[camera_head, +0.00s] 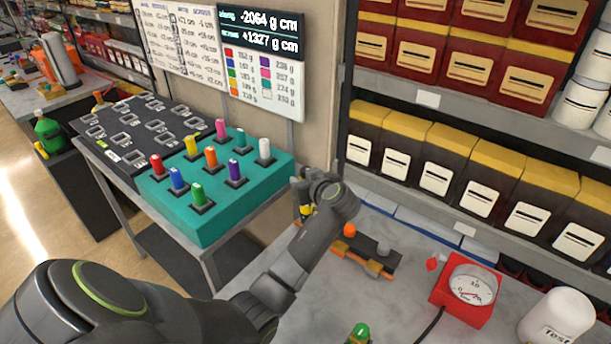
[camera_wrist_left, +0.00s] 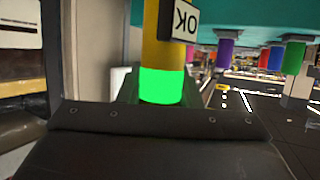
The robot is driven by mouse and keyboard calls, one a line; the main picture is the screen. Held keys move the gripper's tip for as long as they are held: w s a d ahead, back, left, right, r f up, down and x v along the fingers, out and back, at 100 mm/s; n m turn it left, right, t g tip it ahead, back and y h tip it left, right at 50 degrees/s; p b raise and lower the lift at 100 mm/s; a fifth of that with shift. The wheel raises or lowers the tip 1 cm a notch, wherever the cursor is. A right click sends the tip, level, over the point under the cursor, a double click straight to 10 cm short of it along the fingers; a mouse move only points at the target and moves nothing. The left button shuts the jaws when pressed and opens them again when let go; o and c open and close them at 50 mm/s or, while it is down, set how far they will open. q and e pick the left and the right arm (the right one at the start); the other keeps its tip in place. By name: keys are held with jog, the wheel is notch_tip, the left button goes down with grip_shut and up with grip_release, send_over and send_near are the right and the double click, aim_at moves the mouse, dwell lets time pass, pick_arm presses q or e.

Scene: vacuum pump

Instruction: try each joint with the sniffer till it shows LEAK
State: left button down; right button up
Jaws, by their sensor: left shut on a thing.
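My left gripper (camera_head: 304,192) is shut on the sniffer (camera_head: 306,211), a yellow tool mostly hidden behind my wrist in the head view. In the left wrist view the yellow sniffer (camera_wrist_left: 165,40) shows a bright green band and a white label reading OK, seen upside down. Its tip is not clear. Just right of the gripper, a dark fitting with orange parts (camera_head: 365,258) lies on the grey bench, with an orange knob (camera_head: 349,230) and a grey knob (camera_head: 384,248). I cannot tell whether the sniffer touches a joint. My right gripper is out of view.
A red gauge (camera_head: 468,290) with a cable and a white Test container (camera_head: 558,318) stand at the right of the bench. A green knob (camera_head: 360,331) is at the front edge. A teal block (camera_head: 205,222) with coloured pegs is at left; shelves are behind.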

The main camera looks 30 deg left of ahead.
pick_arm(q)
jog(key=shift+s+f+b, duration=0.15)
jog(key=shift+f+b, duration=0.45)
jog(key=shift+f, duration=0.1)
jog(key=shift+f+b, duration=1.85)
jog(key=shift+f, duration=0.85)
jog(key=shift+r, duration=0.1)
notch_tip(320, 180, up, 7)
jog(key=p, duration=0.6)
